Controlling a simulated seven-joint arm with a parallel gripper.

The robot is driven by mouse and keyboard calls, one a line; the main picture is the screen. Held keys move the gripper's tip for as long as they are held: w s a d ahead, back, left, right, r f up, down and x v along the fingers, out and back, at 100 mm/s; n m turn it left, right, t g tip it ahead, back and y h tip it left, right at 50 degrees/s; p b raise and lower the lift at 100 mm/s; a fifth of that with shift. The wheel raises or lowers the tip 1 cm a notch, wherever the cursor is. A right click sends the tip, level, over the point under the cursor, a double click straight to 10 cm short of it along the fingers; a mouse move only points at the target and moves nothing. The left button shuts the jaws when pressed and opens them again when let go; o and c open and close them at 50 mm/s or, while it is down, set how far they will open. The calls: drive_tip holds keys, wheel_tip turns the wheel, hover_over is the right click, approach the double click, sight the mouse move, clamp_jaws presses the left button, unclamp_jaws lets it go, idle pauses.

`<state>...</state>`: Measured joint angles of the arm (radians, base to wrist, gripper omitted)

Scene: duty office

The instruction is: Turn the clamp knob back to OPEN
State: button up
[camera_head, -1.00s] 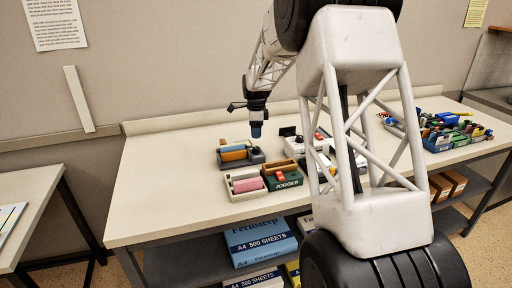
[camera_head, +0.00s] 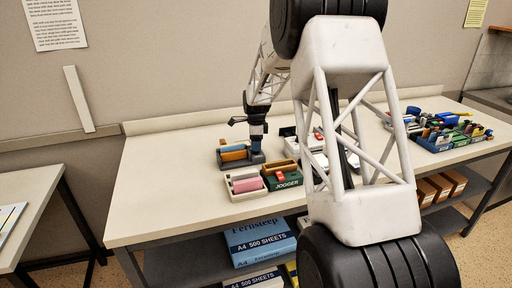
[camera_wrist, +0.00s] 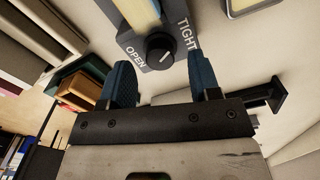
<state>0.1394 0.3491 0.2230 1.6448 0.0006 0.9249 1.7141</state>
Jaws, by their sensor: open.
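The clamp knob (camera_wrist: 160,48) is a round black knob with a white pointer line, on a grey device (camera_wrist: 130,40) lettered OPEN on one side and TIGHT on the other. The pointer line lies slanted; I cannot tell its exact setting. In the head view the grey device (camera_head: 228,163) carries blue and orange blocks, and its knob is hidden by my gripper. My gripper (camera_wrist: 162,70) is open, with blue fingertips apart on either side of the knob's near edge. In the head view my gripper (camera_head: 256,150) is down at the device's right end. Contact with the knob cannot be told.
A green JOGGER box (camera_head: 283,181) and a white holder with a pink block (camera_head: 246,186) stand just in front. A white device (camera_head: 313,140) stands to the right. Blue trays of tools (camera_head: 440,143) are at the far right. The table's left part is clear.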

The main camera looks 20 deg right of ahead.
drive_tip(key=shift+f, duration=0.9)
drive_tip(key=shift+c, duration=0.3)
drive_tip(key=c, duration=0.9)
drive_tip(key=shift+o, duration=0.2)
drive_tip(key=shift+n, duration=0.4)
drive_tip(key=n, duration=0.3)
drive_tip(key=shift+n, duration=2)
